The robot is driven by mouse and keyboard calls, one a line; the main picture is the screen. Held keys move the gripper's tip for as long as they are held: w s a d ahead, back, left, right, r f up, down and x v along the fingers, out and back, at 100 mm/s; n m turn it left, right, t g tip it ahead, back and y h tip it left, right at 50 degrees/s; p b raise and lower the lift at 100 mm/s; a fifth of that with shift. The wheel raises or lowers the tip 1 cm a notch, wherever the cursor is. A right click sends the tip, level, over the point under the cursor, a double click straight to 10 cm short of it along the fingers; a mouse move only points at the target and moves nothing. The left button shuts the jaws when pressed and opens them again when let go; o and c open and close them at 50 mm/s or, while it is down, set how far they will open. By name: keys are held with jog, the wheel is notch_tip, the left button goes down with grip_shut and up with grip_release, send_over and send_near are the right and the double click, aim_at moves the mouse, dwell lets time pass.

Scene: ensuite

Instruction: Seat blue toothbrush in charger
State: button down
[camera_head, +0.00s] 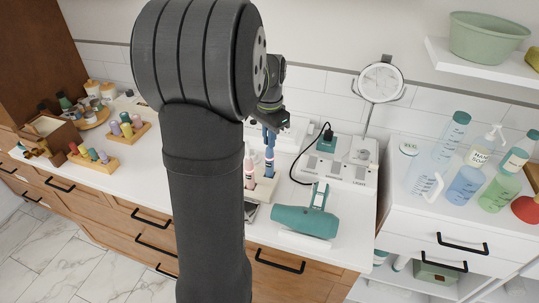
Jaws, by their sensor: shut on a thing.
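My gripper (269,132) points down behind my arm, above the counter. It is shut on the blue toothbrush (269,160), which hangs roughly upright beneath it. The toothbrush has a pale body with a blue-violet part. Its lower end is at or just above a beige charger base (266,188); I cannot tell whether it touches or sits in a slot. A pink toothbrush (249,168) stands upright to its left, partly covered by my arm. My arm also hides the left part of the charger.
A teal hair dryer (305,220) lies right in front of the charger. A white unit (345,165) with a black cable and a round mirror (380,82) stand behind right. Wooden racks (95,158) with coloured bottles are at left. Several bottles (465,185) stand on the right cabinet.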

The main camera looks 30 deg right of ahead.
jog(key=shift+r, duration=0.15)
notch_tip(320, 180, up, 4)
jog(key=shift+r, duration=0.1)
jog(key=s+d+r, duration=0.5)
jog(key=s+r, duration=0.1)
jog(key=s, duration=0.4)
jog(key=w, duration=1.2)
jog(key=w+a+f, duration=0.6)
jog(key=w+f, duration=0.4)
jog(key=shift+w, duration=0.2)
jog(key=shift+f, duration=0.1)
